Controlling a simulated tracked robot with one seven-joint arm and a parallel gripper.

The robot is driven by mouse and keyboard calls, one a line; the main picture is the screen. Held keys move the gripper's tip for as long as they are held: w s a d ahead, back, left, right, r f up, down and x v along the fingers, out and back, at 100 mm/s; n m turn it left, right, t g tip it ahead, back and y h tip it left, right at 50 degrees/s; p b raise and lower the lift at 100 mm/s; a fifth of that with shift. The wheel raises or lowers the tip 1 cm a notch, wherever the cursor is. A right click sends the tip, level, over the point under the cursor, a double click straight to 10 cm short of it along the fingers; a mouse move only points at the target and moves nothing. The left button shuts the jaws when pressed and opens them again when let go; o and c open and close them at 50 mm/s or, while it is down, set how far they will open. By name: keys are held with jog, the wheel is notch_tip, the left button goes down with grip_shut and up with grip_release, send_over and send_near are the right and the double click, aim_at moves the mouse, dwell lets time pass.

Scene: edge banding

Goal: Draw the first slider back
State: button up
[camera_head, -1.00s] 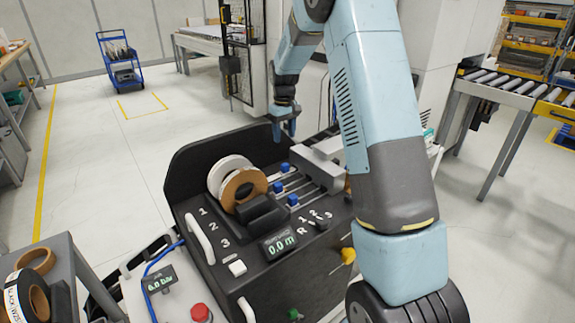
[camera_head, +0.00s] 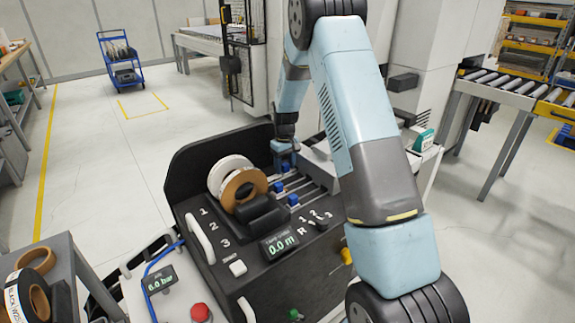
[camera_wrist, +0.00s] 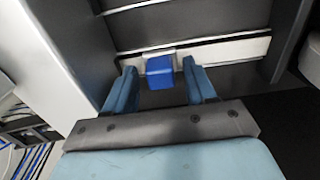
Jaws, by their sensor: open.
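Three small blue sliders sit on rails on top of the black machine. The farthest slider (camera_head: 285,168), in line with the row marked 1, is directly below my gripper (camera_head: 284,152). In the wrist view that blue slider (camera_wrist: 159,72) sits on a pale rail, between the fingertips of my gripper (camera_wrist: 159,68), with a gap on each side. The jaws are open and hold nothing. The middle slider (camera_head: 278,187) and the nearest slider (camera_head: 292,200) stand closer to the front.
A white and a brown tape roll (camera_head: 243,189) stand left of the sliders. The machine's black side wall (camera_head: 200,150) rises behind the rolls. A grey block (camera_head: 322,165) lies close on the right of the rails. A display reading 0.0 m (camera_head: 280,242) is in front.

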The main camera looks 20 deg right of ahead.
jog(key=shift+f, duration=0.1)
grip_shut()
dwell(0.5)
jog(key=shift+d, duration=0.1)
